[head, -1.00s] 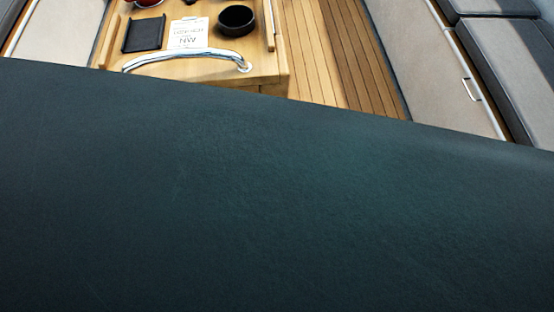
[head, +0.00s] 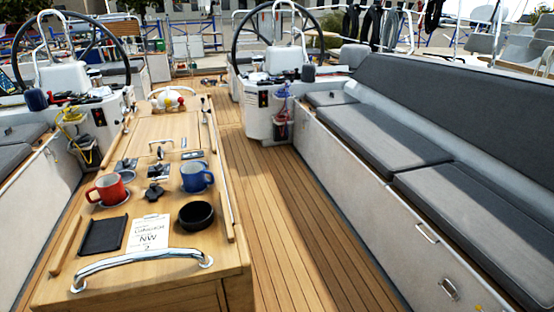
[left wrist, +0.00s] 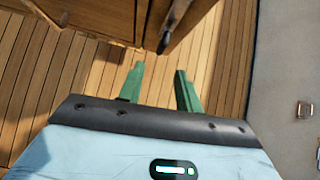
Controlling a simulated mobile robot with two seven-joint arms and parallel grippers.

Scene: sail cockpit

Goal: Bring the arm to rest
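My left gripper (left wrist: 158,85) shows in the left wrist view with its two green fingers apart and nothing between them. It is over the teak deck (left wrist: 95,75), with a wooden cabinet side (left wrist: 100,15) beyond it. The head view shows neither of my arms. My right gripper is not in view.
A wooden table (head: 165,235) carries a red mug (head: 110,189), a blue mug (head: 196,177), a black bowl (head: 196,215), a black tray (head: 102,236) and a printed card (head: 149,233). A chrome rail (head: 140,259) fronts it. Cushioned benches (head: 385,140) line the right; the deck between is clear.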

